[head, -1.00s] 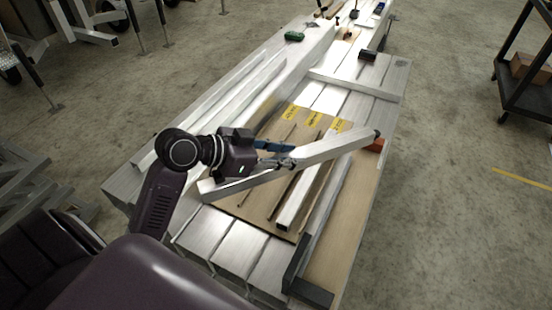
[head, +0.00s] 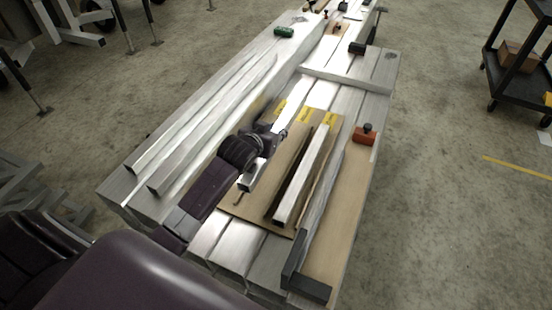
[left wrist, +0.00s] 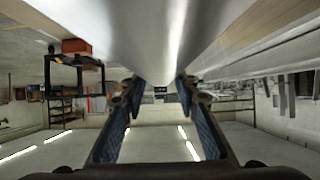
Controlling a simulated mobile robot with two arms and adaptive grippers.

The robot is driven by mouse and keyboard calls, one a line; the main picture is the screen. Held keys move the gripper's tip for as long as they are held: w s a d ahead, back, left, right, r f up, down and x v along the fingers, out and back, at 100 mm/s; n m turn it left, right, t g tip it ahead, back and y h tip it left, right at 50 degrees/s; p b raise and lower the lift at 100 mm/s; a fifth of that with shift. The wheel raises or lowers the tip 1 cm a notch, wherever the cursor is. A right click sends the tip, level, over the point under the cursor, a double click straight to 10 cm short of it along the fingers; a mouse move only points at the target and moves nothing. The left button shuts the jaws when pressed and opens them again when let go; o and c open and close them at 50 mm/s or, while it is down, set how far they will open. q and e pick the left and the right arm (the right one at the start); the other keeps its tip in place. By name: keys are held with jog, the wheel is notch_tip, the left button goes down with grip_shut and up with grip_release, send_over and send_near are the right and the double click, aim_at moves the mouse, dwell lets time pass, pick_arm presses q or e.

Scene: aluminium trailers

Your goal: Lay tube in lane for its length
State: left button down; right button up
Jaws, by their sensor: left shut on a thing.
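My left gripper (head: 270,138) is shut on a silvery square tube (head: 252,175), which now runs roughly along the lanes over the left part of the brown lane board (head: 235,207). The arm and gripper hide much of the tube. I cannot tell whether it touches the board. Another light square tube (head: 305,175) lies lengthwise on the board to the right. Yellow labels (head: 305,117) mark the lanes' far ends. In the left wrist view, the fingers (left wrist: 157,88) stand on both sides of the held tube (left wrist: 155,40). My right gripper is not in view.
A black angle stop (head: 305,284) stands at the near right. An orange block with a black knob (head: 363,135) sits to the right. A crossbar (head: 345,80) lies beyond the board. Long rails (head: 215,115) lie to the left.

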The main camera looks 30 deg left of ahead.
pick_arm(q)
jog(key=shift+w+f+b, duration=0.1)
jog(key=shift+f+b, duration=0.5)
jog(key=shift+f, duration=5.7)
jog(key=c, duration=1.5)
grip_release()
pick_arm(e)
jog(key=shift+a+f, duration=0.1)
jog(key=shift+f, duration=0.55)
pick_arm(q)
jog(key=a+p+v, duration=0.1)
jog(key=v, duration=1.1)
jog(key=shift+d, duration=0.45)
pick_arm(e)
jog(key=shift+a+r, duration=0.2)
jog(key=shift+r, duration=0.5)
pick_arm(q)
jog(key=shift+s+f, duration=0.15)
jog(key=shift+s, duration=0.05)
